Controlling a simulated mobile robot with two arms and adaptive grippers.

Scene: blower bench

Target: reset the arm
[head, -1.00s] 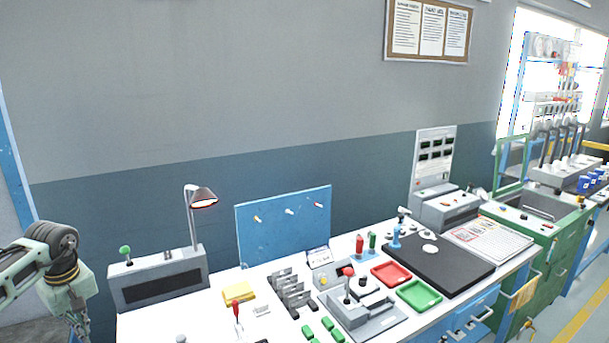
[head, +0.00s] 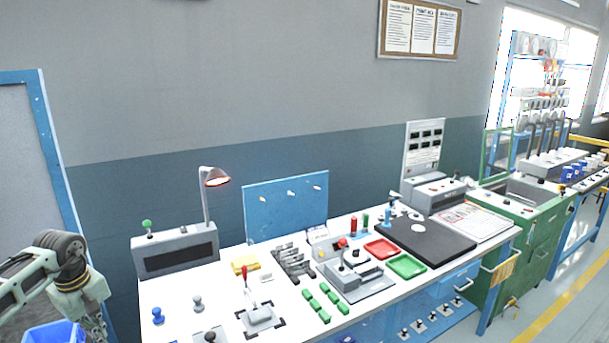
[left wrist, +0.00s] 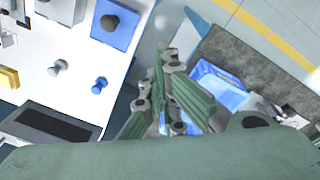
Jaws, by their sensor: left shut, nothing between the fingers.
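My left arm comes in from the left edge of the head view, and my left gripper (head: 97,325) hangs beside the left end of the white bench (head: 215,290). In the left wrist view the gripper (left wrist: 168,60) is shut and empty, with its fingers together. It points past the bench edge and is apart from the bench and everything on it. A blue bin (head: 52,333) is below and beside the gripper in the head view; it also shows in the left wrist view (left wrist: 222,88). My right gripper is not in view.
On the bench stand a grey lamp box (head: 176,255), blue and grey knobs (head: 158,315), a red-handled lever (head: 258,313), green blocks (head: 318,303), a red tray (head: 381,249) and a green tray (head: 407,266). A blue pegboard (head: 287,213) stands behind.

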